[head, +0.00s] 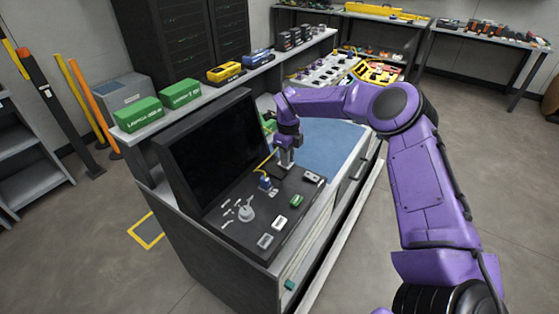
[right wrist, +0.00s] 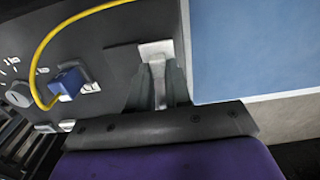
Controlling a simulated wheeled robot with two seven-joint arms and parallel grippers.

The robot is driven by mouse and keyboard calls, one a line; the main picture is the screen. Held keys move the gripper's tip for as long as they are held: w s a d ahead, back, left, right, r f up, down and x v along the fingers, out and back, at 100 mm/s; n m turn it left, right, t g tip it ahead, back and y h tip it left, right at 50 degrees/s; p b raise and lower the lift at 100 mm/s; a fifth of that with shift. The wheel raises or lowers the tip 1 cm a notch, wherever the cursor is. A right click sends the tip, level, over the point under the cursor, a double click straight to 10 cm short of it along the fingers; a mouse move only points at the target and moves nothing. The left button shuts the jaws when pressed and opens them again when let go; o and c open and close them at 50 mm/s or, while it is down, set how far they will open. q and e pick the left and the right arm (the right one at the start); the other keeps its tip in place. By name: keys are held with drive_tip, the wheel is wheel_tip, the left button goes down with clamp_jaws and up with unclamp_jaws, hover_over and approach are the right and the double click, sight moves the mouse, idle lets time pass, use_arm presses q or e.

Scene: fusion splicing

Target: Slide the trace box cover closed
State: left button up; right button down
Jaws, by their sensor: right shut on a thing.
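My right gripper (head: 286,150) reaches down to the far end of the dark console panel (head: 235,235). In the right wrist view its fingers (right wrist: 158,88) are shut on a pale grey piece, which looks like the trace box cover (right wrist: 156,50). A dark square plate (right wrist: 122,62) lies beside and partly under that piece; the fingers hide part of both. I cannot tell how far the cover is slid. A blue plug (right wrist: 68,82) with a yellow cable (right wrist: 45,48) sits left of the gripper; the plug also shows in the head view (head: 265,183). My left gripper is not in view.
A black screen (head: 215,150) stands along the panel's left side. A knob (head: 246,213) and several small modules, one green (head: 296,201), sit on the near panel. A blue mat (head: 325,145) lies beyond. Green boxes (head: 140,114) stand on the shelf behind the screen.

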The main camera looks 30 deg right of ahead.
drive_tip(key=shift+w+d, duration=0.15)
drive_tip(key=shift+d, duration=0.2)
drive_tip(key=shift+a+r, duration=0.1)
drive_tip(key=c, duration=1.3)
unclamp_jaws()
drive_tip(key=shift+o, duration=1.3)
drive_tip(key=shift+w, duration=0.1)
